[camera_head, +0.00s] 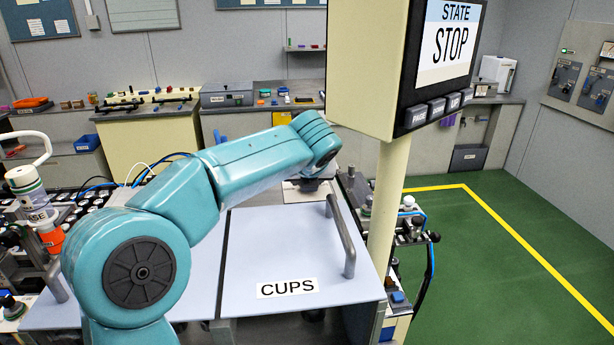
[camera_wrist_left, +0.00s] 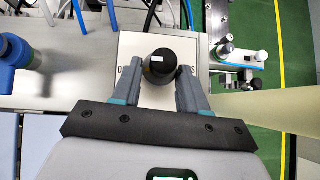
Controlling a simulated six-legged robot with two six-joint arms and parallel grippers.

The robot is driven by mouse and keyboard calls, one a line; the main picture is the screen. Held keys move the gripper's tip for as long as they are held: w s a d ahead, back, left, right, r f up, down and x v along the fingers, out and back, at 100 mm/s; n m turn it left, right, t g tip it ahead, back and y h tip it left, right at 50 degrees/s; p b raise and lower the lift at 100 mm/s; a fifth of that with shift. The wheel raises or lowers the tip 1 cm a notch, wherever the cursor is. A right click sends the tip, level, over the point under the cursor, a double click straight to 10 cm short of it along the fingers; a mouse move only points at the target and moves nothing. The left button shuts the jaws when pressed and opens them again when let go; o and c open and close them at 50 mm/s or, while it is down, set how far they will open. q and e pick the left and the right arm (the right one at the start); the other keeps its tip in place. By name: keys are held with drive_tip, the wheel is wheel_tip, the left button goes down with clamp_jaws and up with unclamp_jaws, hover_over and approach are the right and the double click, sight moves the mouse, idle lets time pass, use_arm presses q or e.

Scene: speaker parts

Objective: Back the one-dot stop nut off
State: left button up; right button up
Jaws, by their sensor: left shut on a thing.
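In the left wrist view my left gripper (camera_wrist_left: 160,72) has its two fingers on either side of a dark round knob (camera_wrist_left: 163,64), shut on it. The knob has a small white mark on its top. It stands on a pale square plate (camera_wrist_left: 130,47) whose printed lettering is partly covered by the fingers. I cannot make out a one-dot mark, so I cannot tell whether this knob is the stop nut. In the head view my left arm reaches to the far edge of the bench, and its wrist hides the knob. My right gripper is in neither view.
A pale cover marked CUPS (camera_head: 287,288) with a grey bar handle (camera_head: 341,237) lies below my left arm. A post (camera_head: 384,205) carries a screen (camera_head: 449,45) reading STATE STOP. A blue fitting (camera_wrist_left: 14,52) stands left of the plate. Green floor (camera_head: 480,260) is open at right.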

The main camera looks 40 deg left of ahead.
use_arm(q)
drive_tip(key=shift+w+d+r+n+p, duration=0.15)
drive_tip(key=shift+n+p, duration=0.15)
drive_tip(key=shift+p, duration=0.05)
drive_tip(key=shift+r+n+g+y+p, duration=0.1)
drive_tip(key=shift+n+g+y+p, duration=0.55)
drive_tip(key=shift+n+p, duration=0.2)
drive_tip(key=shift+w+n+g, duration=0.1)
drive_tip(key=shift+n+g, duration=0.15)
drive_tip(key=shift+f, duration=0.2)
drive_tip(key=o, duration=1.1)
drive_tip(key=shift+c, duration=0.2)
